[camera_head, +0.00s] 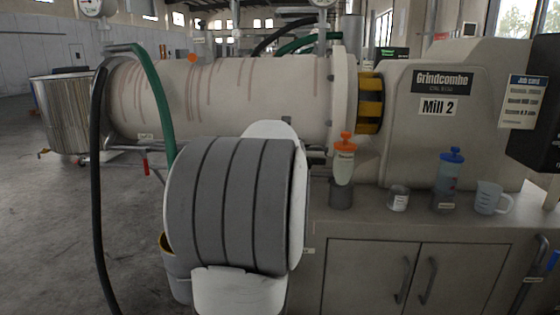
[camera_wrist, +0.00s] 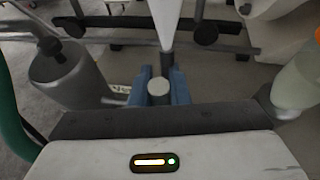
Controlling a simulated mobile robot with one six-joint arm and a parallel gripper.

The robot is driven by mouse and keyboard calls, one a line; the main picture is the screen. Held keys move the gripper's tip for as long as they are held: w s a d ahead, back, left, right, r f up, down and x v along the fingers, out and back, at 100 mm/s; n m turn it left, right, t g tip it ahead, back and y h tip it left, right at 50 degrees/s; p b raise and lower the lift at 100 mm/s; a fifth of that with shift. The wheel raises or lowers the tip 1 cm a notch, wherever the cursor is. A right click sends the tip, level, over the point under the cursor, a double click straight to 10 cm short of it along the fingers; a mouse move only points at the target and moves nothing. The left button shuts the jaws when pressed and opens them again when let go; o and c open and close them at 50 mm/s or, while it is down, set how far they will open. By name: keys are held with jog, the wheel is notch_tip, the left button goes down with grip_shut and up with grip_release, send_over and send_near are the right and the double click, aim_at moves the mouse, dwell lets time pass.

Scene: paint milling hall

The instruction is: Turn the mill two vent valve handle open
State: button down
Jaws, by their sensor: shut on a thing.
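In the wrist view, the two blue fingers of my gripper (camera_wrist: 159,90) are closed around the vent valve handle (camera_wrist: 159,87), which shows as a pale round end between them. A partly covered label starting with "V" (camera_wrist: 123,89) sits just left of the fingers. How far the handle is turned cannot be told. In the head view, my grey and white arm hides the gripper and the handle. The Mill 2 sign (camera_head: 438,106) is on the beige housing to the right, joined to the long pale mill drum (camera_head: 240,100).
A cabinet (camera_head: 375,270) stands right of my arm, with an orange-topped bottle (camera_head: 344,165), a blue-topped bottle (camera_head: 448,175), a small can (camera_head: 398,198) and a jug (camera_head: 489,198) on top. A black hose (camera_head: 97,190) and green hose (camera_head: 160,100) hang left.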

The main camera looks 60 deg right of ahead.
jog(key=c, duration=1.5)
grip_release()
jog(key=shift+s+f, duration=0.1)
jog(key=shift+f, duration=0.2)
jog(key=shift+o, duration=0.6)
jog(key=shift+r, duration=0.1)
jog(key=p+v, duration=0.2)
jog(key=v, duration=0.6)
